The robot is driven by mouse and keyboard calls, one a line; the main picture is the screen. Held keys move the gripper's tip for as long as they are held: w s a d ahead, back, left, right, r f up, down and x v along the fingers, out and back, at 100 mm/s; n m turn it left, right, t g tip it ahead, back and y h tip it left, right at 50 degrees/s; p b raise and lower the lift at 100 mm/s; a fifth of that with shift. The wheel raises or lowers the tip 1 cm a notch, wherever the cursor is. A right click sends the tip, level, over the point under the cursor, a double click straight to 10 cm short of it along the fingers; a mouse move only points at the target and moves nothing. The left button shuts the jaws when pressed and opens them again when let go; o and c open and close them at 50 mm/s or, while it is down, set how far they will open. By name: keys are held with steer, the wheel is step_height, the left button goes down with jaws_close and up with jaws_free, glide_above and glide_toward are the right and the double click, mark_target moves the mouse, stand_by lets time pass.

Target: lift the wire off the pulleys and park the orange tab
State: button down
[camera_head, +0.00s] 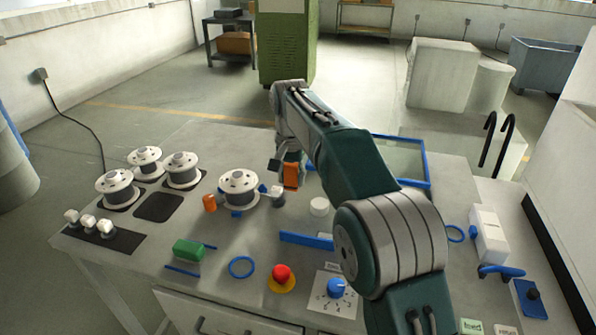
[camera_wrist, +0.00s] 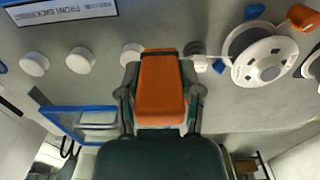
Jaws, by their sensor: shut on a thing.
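My gripper (camera_head: 289,166) is shut on an orange tab (camera_head: 291,177), held above the bench just right of the nearest spool (camera_head: 239,188). In the wrist view the tab (camera_wrist: 160,88) fills the space between the fingers of the gripper (camera_wrist: 160,98). A thin pale wire (camera_wrist: 208,57) runs from beside the tab's upper end towards the spool (camera_wrist: 266,60). White round pulleys (camera_wrist: 131,55), (camera_wrist: 80,60) and (camera_wrist: 34,63) stand in a row left of the tab. I see no wire on these three. In the head view my arm hides part of that row; one pulley (camera_head: 319,206) shows.
A second orange piece (camera_head: 209,203) is left of the nearest spool. More spools (camera_head: 116,187) stand further left. A blue-edged tray (camera_head: 428,165) lies behind my arm. A red button (camera_head: 281,273) and blue knob (camera_head: 336,287) sit at the front. White hooks (camera_head: 90,222) are front left.

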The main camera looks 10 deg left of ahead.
steer(key=s+a, duration=0.4)
steer(key=s, duration=0.3)
steer(key=s+a, duration=0.4)
steer(key=s, duration=0.4)
steer(key=shift+s, duration=0.3)
steer(key=shift+w+d, duration=0.1)
steer(key=shift+d, duration=0.1)
